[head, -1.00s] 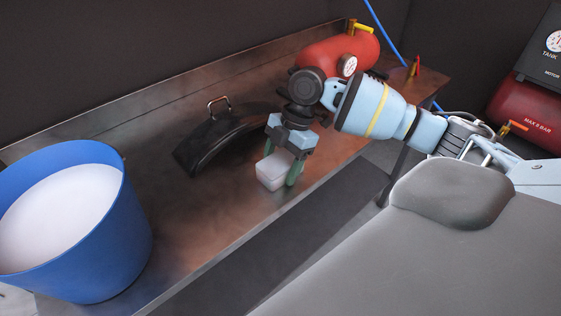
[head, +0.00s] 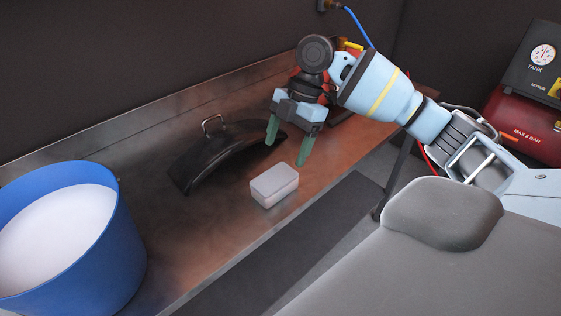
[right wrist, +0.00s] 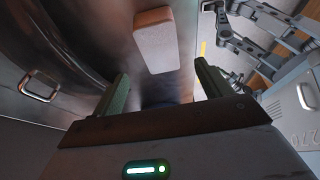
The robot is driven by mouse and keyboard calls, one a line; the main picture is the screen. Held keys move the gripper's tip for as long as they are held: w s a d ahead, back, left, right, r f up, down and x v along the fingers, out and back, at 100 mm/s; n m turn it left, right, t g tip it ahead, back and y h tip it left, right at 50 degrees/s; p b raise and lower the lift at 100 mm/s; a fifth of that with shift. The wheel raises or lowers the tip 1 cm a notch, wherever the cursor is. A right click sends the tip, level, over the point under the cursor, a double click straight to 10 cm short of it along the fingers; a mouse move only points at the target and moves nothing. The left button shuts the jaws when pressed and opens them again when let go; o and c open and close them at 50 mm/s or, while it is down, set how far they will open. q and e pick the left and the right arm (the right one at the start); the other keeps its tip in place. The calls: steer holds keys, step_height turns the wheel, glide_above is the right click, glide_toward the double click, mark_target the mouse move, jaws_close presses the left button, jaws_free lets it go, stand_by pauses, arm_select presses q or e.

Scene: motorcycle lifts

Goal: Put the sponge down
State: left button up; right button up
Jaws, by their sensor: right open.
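The sponge (head: 274,186) is a pale grey-white block lying on the metal bench, near its front edge. It also shows in the right wrist view (right wrist: 156,40), beyond the fingertips. My right gripper (head: 287,150) is open and empty, with its green fingers pointing down above and behind the sponge, apart from it. The two fingers stand wide apart in the right wrist view (right wrist: 163,78). My left gripper is not in view.
A black curved fender-like part (head: 222,155) with a metal handle lies on the bench behind the sponge. A blue bucket (head: 118,240) of whitish liquid stands at left. The red tank on the bench is mostly hidden behind my right arm. Bare bench (head: 190,240) lies between bucket and sponge.

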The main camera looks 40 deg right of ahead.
steer(key=shift+v, duration=0.95)
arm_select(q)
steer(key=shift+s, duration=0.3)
arm_select(e)
steer(key=shift+d+r, duration=0.1)
steer(key=shift+r, duration=0.1)
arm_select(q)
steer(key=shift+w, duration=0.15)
